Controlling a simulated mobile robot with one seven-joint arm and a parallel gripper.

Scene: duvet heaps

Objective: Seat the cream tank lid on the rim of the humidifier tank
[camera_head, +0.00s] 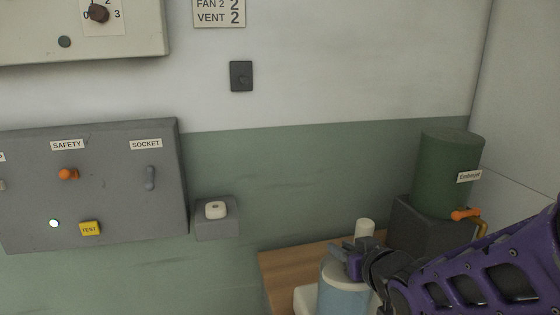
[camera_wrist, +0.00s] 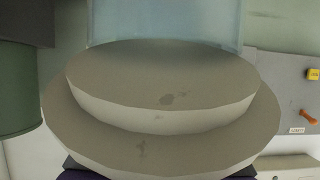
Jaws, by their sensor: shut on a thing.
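My gripper (camera_head: 352,258) is shut on the cream tank lid (camera_head: 336,271), directly over the humidifier tank. In the wrist view the lid (camera_wrist: 70,130) is a wide, stepped cream disc with a narrower raised step. That step's face is in plain sight, not inside the tank, and has small dark marks. The pale blue, translucent humidifier tank (camera_head: 340,300) stands at the bottom of the head view. In the wrist view the tank (camera_wrist: 165,22) shows behind the lid's step, which hides its rim. The size of any gap cannot be told.
A wooden surface (camera_head: 285,262) lies beside the tank, with a white block (camera_head: 305,299) at its front. A white cylinder (camera_head: 365,229) shows behind my gripper. A green drum (camera_head: 445,175) with an orange tap (camera_head: 465,214) stands on a dark block right. A grey switch panel (camera_head: 110,190) hangs left.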

